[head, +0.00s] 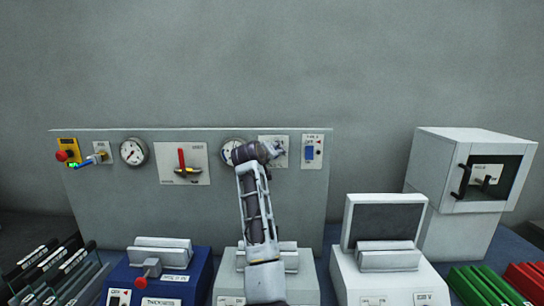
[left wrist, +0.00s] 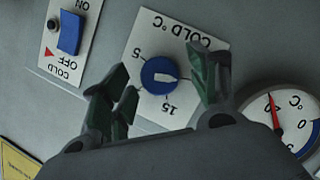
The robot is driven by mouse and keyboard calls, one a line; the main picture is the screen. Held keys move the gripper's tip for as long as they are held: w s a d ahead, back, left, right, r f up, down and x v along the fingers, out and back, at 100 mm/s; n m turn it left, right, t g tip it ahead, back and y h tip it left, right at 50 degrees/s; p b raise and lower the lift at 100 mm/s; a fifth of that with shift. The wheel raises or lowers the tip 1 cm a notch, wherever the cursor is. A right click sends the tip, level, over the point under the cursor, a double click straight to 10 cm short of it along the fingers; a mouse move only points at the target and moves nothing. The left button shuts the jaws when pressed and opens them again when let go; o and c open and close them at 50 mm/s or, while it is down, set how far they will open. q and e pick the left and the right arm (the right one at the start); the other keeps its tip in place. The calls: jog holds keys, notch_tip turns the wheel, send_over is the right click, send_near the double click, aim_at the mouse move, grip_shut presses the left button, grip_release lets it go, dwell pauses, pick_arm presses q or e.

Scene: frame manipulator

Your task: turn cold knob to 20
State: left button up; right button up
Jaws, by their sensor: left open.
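The cold knob (left wrist: 159,75) is a round blue dial with a white pointer on a white plate (left wrist: 146,32) marked "COLD °C"; the plate appears upside down in the left wrist view. The numbers 5 and 15 show beside the knob. The pointer aims right in that view, and any number on that side is hidden. My left gripper (left wrist: 165,72) is open, with one finger on each side of the knob; I cannot tell whether they touch it. In the head view my left gripper (head: 277,151) is at the panel and hides the knob. My right gripper is out of view.
A round gauge (left wrist: 283,117) sits close beside the knob plate. A blue cold switch (left wrist: 69,32) is on the other side. The upright panel (head: 120,205) also holds a red-handled lever (head: 181,158) and a red button (head: 62,155). Several devices stand in front.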

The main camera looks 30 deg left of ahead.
pick_arm(q)
jog(key=shift+s+r, duration=0.1)
jog(key=shift+r, duration=0.05)
jog(key=v, duration=1.1)
jog(key=shift+s, duration=0.4)
jog(key=shift+d, duration=0.15)
dwell(0.5)
